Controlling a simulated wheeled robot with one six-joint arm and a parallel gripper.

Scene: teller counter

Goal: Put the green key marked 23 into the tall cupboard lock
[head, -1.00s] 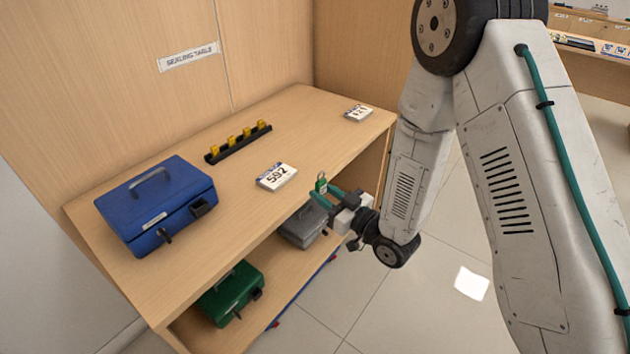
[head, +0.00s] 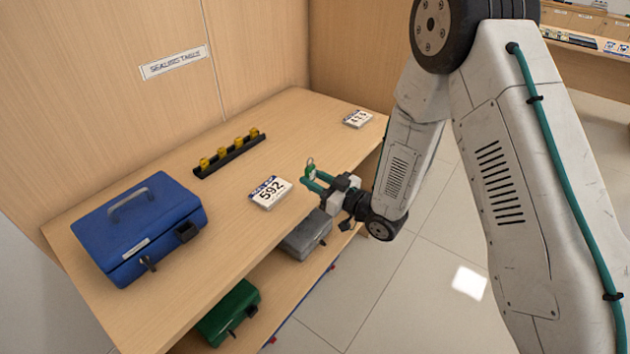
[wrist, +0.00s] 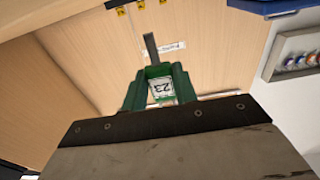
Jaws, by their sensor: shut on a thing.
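The green key marked 23 (wrist: 160,90) is between my gripper's fingers in the wrist view, its dark shaft pointing away from the gripper and its number tag facing the camera. In the head view the key (head: 310,172) shows as a small green piece at the fingertips. My gripper (head: 314,183) is shut on it, by the front edge of the sealing table, near the 592 card. The gripper also shows in the wrist view (wrist: 158,92). I cannot make out the tall cupboard lock in either view.
The sealing table (head: 225,245) bears a blue cash box (head: 140,225), a black rack with several yellow pieces (head: 228,154), a 592 card (head: 270,192) and another card (head: 357,119). A grey box (head: 306,236) and a green box (head: 229,312) are on the shelf below. Open floor lies right.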

